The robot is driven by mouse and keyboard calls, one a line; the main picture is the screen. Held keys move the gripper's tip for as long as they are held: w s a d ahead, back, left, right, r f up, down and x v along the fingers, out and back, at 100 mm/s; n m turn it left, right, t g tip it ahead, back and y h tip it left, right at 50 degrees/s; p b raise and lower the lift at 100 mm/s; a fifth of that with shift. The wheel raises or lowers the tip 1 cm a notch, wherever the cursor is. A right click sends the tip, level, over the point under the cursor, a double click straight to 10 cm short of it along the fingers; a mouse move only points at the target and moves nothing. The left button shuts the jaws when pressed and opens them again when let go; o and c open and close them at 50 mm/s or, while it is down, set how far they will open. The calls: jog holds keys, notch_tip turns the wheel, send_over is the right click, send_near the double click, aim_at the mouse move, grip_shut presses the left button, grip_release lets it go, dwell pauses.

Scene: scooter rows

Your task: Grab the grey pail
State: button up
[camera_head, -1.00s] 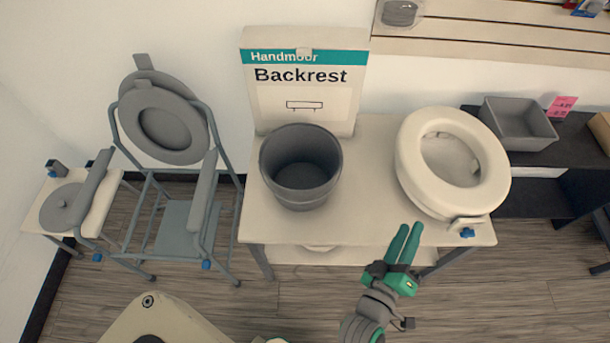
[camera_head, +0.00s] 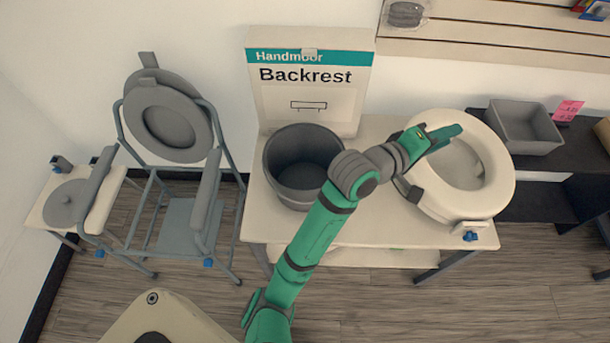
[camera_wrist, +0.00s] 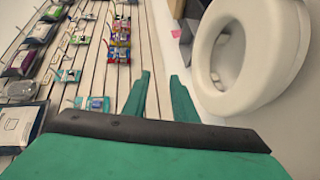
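The grey pail (camera_head: 291,192) stands upright on the white table, in front of the Backrest box. My forearm and wrist cover part of its right side. My gripper (camera_head: 448,134) is above the raised toilet seat, to the right of the pail. In the wrist view its two green fingers (camera_wrist: 162,95) are apart with nothing between them. The pail does not show in the wrist view.
The white raised toilet seat (camera_head: 424,182) is on the right of the table (camera_head: 365,236). The Backrest box (camera_head: 333,100) stands behind the pail. A grey bin (camera_head: 524,130) sits on a dark shelf at right. A commode chair (camera_head: 172,225) stands at left.

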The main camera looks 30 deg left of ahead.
jog(key=s+a+f+g+y, duration=0.2)
jog(key=a+f+g, duration=0.1)
jog(key=a, duration=0.3)
jog(key=n+g+y, duration=0.6)
jog(key=g, duration=0.4)
send_near(279, 188)
jog(key=shift+w+a+f, duration=0.1)
jog(key=shift+w+f, duration=0.1)
jog(key=shift+f, duration=1.25)
jog(key=shift+w+a+f, duration=0.1)
jog(key=shift+w+f, duration=0.1)
jog(key=shift+f, duration=1.3)
jog(key=shift+w+a+f, duration=0.1)
jog(key=shift+w+f, duration=0.1)
jog(key=shift+f, duration=1.25)
grip_shut()
jog(key=shift+r, duration=0.1)
